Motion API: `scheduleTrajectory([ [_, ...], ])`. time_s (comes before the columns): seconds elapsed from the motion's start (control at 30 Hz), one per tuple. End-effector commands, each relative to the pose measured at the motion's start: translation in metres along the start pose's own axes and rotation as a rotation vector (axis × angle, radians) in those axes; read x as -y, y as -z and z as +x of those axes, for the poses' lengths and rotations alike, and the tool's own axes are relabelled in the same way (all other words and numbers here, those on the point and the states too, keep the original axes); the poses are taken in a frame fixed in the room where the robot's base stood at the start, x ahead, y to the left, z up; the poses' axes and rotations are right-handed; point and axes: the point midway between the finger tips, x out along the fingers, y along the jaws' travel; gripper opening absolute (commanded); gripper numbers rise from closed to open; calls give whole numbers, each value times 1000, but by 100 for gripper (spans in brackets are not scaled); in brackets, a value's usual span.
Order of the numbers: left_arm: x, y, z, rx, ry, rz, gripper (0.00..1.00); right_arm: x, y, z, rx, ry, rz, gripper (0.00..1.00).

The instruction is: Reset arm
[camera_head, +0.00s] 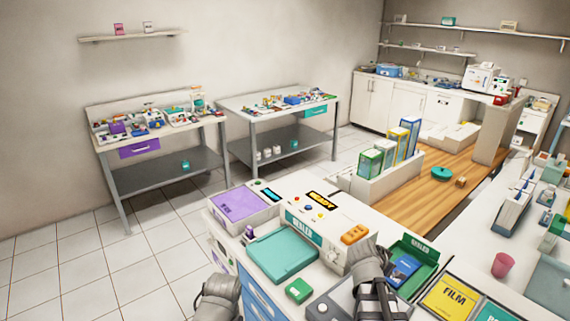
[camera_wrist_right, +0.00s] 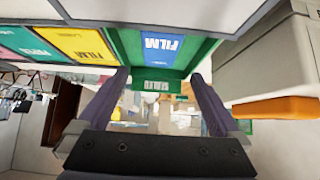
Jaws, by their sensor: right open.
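My right gripper (camera_wrist_right: 160,74) is open in the right wrist view, with its two dark fingers apart and nothing between them. Beyond its fingertips is a green bin (camera_wrist_right: 205,53) holding a blue film packet (camera_wrist_right: 160,45). In the head view my right arm stands at the lower middle, beside the same green bin (camera_head: 417,249) and blue packet (camera_head: 403,269); its fingers cannot be made out there. A grey part of my left arm shows at the bottom left of the counter in the head view. The fingers of my left gripper are out of sight.
A sealer machine (camera_head: 325,229), a teal tray (camera_head: 282,255), a purple-lidded box (camera_head: 240,203) and a small green box (camera_head: 299,290) crowd the counter. A yellow film pack (camera_head: 452,298) and a pink cup (camera_head: 503,265) are at right. Tiled floor (camera_head: 130,275) is clear at left.

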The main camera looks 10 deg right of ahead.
Motion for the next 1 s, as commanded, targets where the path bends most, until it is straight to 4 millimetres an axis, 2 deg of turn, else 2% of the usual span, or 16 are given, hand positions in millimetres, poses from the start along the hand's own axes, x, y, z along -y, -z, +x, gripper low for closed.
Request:
scheduleTrajectory([
  [0.03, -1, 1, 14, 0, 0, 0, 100, 1, -4, 16, 0, -1, 2, 100],
  [0.1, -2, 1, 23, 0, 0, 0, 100, 1, -4, 29, -1, -1, 3, 100],
  [0.3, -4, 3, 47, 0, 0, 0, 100, 1, -4, 64, 0, -1, 2, 100],
  [0.5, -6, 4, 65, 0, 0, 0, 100, 1, -2, 90, 0, 0, 1, 100],
  [0.7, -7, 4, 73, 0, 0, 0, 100, 1, -2, 102, 0, 1, 1, 100],
  [1.0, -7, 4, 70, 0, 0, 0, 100, 0, -1, 99, 0, 1, 0, 100],
])
